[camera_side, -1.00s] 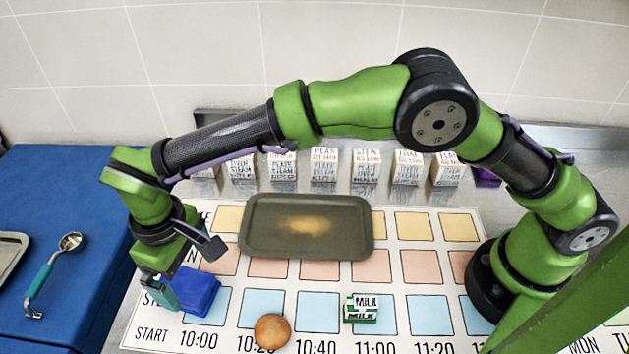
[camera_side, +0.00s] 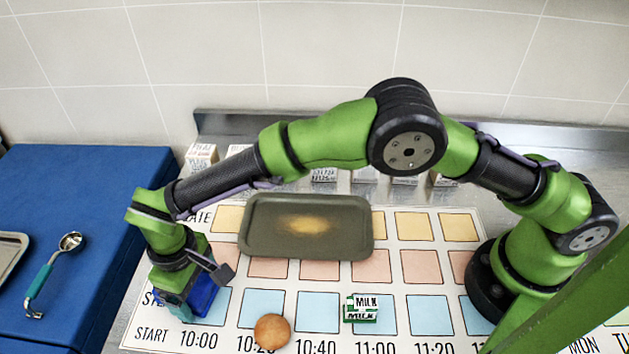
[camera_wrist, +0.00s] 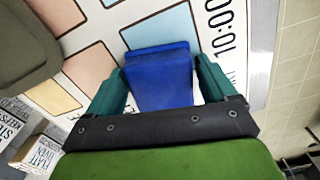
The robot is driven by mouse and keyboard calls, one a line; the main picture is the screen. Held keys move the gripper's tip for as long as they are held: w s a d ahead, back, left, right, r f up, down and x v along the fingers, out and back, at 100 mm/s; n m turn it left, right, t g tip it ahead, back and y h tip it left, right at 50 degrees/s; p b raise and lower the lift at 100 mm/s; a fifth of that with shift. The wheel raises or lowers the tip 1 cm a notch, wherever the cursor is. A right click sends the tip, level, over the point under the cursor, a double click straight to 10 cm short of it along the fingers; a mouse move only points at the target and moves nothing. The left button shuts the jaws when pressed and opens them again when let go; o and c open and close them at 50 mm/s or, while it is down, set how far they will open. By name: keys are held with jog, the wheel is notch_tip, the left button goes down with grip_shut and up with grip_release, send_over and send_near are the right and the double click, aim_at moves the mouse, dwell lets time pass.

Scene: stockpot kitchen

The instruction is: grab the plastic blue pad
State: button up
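The blue pad (camera_side: 206,296) sits on the printed schedule sheet at the left, near the 10:00 column, partly hidden behind my gripper (camera_side: 188,308) in the side view. In the wrist view the blue pad (camera_wrist: 160,78) lies between the two teal fingers of my gripper (camera_wrist: 160,85), one on each side. The fingers are apart, and thin gaps seem to show between them and the pad. I cannot tell whether either finger touches it.
A dark tray (camera_side: 254,240) lies on the sheet to the right. Lettered blocks (camera_side: 201,155) line the back. A blue surface (camera_side: 80,190) with a ladle (camera_side: 45,275) is at the left.

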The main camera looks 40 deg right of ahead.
jog(key=c, duration=0.7)
jog(key=shift+c, duration=0.2)
jog(key=shift+r, duration=0.15)
